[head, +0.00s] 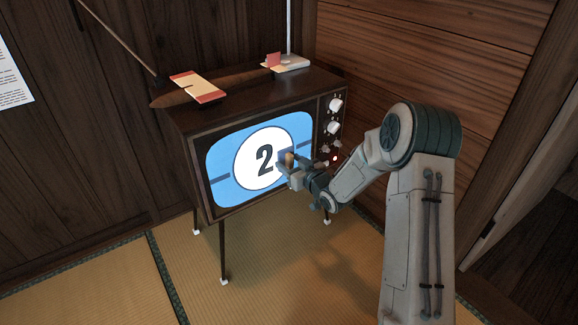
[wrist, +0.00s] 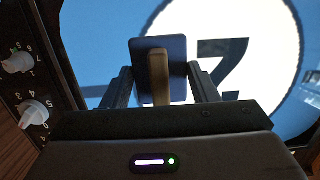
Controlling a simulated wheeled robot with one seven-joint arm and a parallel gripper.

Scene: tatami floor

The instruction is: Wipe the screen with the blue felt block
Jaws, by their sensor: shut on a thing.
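The screen (head: 228,172) of an old television is lit light blue, with a white disc and a black "2". The screen (wrist: 112,35) fills most of the wrist view's background. My gripper (head: 291,170) is in front of the right part of the screen. Whether the pad touches the glass I cannot tell.
The television cabinet (head: 180,135) stands on thin legs on tatami. Knobs (head: 334,105) line its right side. Wooden walls stand close behind and to the right.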

